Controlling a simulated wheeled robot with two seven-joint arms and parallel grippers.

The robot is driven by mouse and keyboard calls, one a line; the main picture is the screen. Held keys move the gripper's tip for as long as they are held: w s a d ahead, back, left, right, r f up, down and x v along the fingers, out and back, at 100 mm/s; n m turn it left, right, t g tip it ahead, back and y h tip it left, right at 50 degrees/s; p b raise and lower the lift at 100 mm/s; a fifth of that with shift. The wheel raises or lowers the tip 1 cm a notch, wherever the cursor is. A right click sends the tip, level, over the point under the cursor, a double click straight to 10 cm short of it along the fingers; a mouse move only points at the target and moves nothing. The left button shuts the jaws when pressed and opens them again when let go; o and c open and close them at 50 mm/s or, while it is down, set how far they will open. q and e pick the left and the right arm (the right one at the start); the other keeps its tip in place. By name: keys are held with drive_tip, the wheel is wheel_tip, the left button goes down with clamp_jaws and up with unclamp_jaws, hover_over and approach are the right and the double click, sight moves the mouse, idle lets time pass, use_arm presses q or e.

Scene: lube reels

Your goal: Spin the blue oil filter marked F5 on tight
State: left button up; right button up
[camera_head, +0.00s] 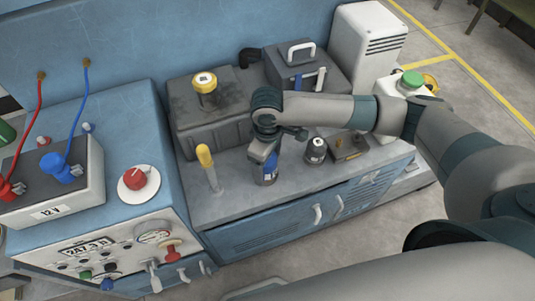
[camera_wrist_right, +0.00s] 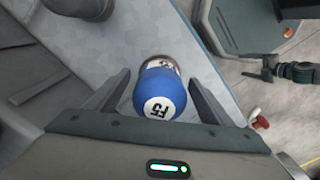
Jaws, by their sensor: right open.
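The blue oil filter (camera_head: 269,171) stands on the grey bench top, its lower end on a metal part; in the right wrist view its round white label reads F5 (camera_wrist_right: 159,106). My right gripper (camera_head: 264,160) is above and around it, open. In the right wrist view the two dark fingers of this gripper (camera_wrist_right: 160,88) lie either side of the filter, with gaps showing. A dark jointed shape at the right edge of that view looks like my left gripper (camera_wrist_right: 292,72); its jaws are not clear. The head view does not show it.
A yellow-handled tool (camera_head: 207,165) stands left of the filter, and a dark bottle (camera_head: 316,151) to its right. A white container with a green cap (camera_head: 411,80) is at right.

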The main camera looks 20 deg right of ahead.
drive_tip(key=shift+f, duration=0.65)
drive_tip(key=shift+c, duration=0.3)
drive_tip(key=c, duration=1.3)
drive_tip(key=shift+r, duration=0.1)
